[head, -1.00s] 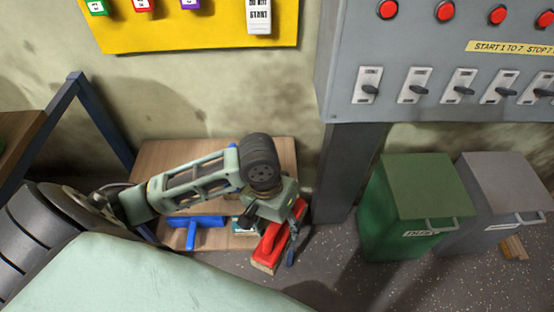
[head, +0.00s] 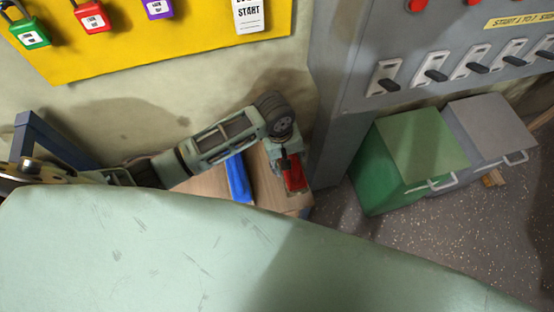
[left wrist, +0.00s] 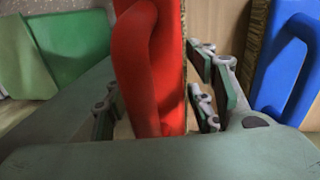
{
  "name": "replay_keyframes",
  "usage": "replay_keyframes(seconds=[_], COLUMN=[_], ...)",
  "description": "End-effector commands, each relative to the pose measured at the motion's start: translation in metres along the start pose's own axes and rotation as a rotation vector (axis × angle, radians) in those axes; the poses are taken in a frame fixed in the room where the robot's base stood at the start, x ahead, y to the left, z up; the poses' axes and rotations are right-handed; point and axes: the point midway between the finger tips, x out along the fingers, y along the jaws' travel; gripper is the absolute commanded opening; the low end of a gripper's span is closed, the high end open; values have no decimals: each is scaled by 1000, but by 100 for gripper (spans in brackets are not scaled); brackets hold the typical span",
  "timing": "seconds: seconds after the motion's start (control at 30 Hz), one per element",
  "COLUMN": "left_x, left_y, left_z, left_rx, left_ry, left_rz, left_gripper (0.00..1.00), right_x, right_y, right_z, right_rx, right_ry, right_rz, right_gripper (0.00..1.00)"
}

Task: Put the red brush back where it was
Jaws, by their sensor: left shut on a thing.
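The red brush (head: 295,178) is in my left gripper (head: 290,160), over the right end of the wooden board in the head view. In the left wrist view the red brush (left wrist: 148,70) stands between the fingers of my left gripper (left wrist: 155,105), which is shut on it. I cannot tell whether the brush touches the board. A blue brush (head: 238,180) lies on the board to the left of the red one; it also shows at the right of the left wrist view (left wrist: 288,65). My right gripper is not in view.
The wooden board (head: 268,190) is partly hidden by my body. A green bin (head: 400,165) and a grey bin (head: 488,140) stand to the right. A grey switch cabinet (head: 350,60) rises behind, with a yellow padlock board (head: 150,30) on the wall. Speckled floor (head: 350,225) is clear.

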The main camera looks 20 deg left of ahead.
Motion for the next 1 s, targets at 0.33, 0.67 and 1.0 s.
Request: replay_keyframes(seconds=[0.33, 0.67, 1.0], left_x=[22, 55, 58], left_y=[-27, -33, -33], left_z=[-23, -23, -23], left_rx=[0, 1, 1], left_ry=[-2, 0, -1], left_rz=[2, 2, 2], left_gripper=[11, 11, 53], right_x=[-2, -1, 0], right_y=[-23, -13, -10], right_z=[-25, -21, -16], right_rx=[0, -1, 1], right_ry=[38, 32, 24], right_rz=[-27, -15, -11], right_gripper=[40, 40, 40])
